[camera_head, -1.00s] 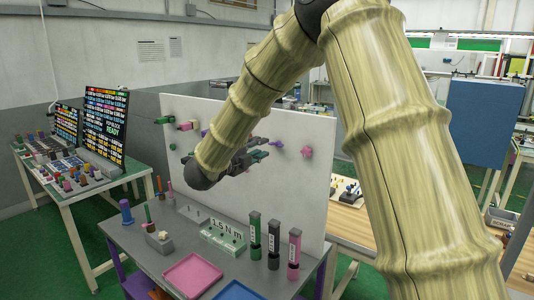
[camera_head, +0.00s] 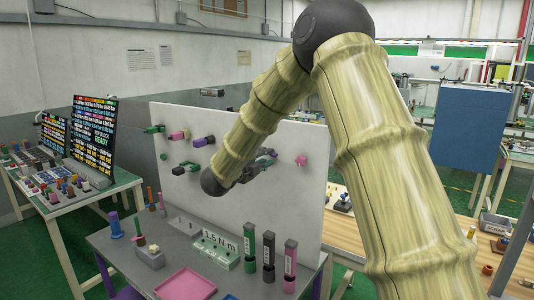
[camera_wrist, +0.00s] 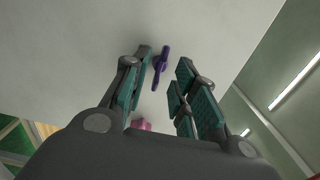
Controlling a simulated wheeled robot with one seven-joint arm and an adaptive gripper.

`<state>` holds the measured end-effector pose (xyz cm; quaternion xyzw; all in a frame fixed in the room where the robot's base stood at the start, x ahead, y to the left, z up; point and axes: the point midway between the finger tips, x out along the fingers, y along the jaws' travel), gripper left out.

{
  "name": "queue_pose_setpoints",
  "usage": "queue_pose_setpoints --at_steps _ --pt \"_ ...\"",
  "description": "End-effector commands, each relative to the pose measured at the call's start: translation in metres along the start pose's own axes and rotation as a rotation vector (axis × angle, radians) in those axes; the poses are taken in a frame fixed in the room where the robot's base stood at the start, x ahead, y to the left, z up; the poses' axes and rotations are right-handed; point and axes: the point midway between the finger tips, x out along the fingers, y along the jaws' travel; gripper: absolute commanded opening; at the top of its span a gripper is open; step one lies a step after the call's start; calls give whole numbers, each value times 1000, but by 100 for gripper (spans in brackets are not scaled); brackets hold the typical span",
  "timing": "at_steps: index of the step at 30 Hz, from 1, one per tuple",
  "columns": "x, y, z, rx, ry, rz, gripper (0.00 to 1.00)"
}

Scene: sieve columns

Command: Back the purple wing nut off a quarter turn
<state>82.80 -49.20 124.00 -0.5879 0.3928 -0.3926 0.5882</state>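The purple wing nut (camera_wrist: 160,68) shows in the wrist view on the pale upright panel, its wings lying along the finger direction with a slight tilt. My gripper (camera_wrist: 164,60) is open, with one teal-padded finger on each side of the nut. There is a gap between the nut and each finger, and I cannot tell how far the tips are from the panel. In the head view my gripper (camera_head: 260,163) is in front of the white panel, partly behind my arm. The purple wing nut cannot be made out there.
A pink knob (camera_head: 301,160) is on the panel right of my gripper; a pink part (camera_wrist: 141,124) shows between the fingers. Green (camera_head: 155,129) and pink (camera_head: 179,136) fittings are on the panel's left. Below are a pink tray (camera_head: 186,284) and upright cylinders (camera_head: 269,256).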

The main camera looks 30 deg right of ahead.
Motion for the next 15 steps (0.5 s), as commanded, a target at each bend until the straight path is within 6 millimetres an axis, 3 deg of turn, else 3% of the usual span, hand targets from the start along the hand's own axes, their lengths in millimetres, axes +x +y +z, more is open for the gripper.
queue_pose_setpoints --at_steps 6,15 --pt "19 0 -1 -1 1 0 28" --pt "22 0 -1 0 1 0 28"
